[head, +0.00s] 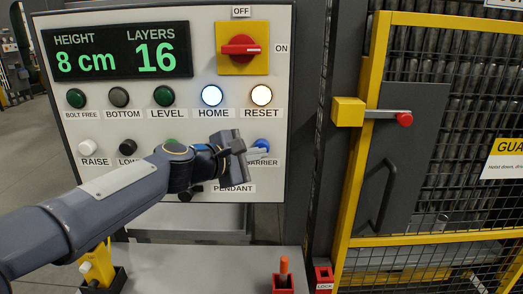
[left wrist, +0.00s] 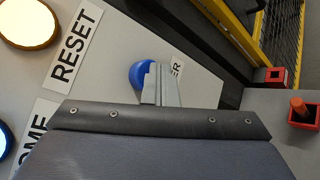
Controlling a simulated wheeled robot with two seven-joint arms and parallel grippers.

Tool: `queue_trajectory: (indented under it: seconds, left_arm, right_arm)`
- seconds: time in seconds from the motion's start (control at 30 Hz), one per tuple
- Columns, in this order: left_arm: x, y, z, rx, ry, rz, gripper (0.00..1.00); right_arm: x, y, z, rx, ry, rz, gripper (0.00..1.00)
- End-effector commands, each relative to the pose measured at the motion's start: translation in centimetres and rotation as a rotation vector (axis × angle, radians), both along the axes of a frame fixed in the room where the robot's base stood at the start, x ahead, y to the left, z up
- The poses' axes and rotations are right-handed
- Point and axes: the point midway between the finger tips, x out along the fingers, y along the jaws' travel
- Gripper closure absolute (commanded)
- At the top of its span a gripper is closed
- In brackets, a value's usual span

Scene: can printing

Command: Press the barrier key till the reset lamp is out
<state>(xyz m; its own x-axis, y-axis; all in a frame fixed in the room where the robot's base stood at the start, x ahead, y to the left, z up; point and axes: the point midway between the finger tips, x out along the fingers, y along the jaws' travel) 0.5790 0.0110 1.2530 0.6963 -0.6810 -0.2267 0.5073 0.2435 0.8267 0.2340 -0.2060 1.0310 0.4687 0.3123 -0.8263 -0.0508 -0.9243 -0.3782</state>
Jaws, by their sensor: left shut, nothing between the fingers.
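The control panel (head: 205,199) carries a blue barrier key (head: 263,144) at its lower right, with its label partly hidden by my gripper. The reset lamp (head: 261,95) above it is lit a warm white; it also glows in the left wrist view (left wrist: 28,20). My left gripper (head: 256,154) is shut and empty, with its fingertips at the barrier key. In the left wrist view the fingertips (left wrist: 160,85) overlap the right part of the blue key (left wrist: 140,74). I cannot tell whether they touch it or whether it is pressed in. My right gripper is not in view.
The home lamp (head: 212,95) is lit white. The display (head: 117,52) reads 8 cm and 16 layers. A yellow-framed mesh guard (head: 380,60) with a red-tipped latch (head: 404,119) stands right of the panel. An orange-handled item (head: 284,266) stands in a red holder below.

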Motion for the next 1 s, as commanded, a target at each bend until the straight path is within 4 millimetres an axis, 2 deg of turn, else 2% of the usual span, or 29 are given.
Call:
queue_trajectory:
  seconds: [1.0]
  left_arm:
    - [1.2, 0.1, 0.0, 0.001, -0.001, 0.004, 1.00]
  right_arm:
    - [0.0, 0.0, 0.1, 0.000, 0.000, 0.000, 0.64]
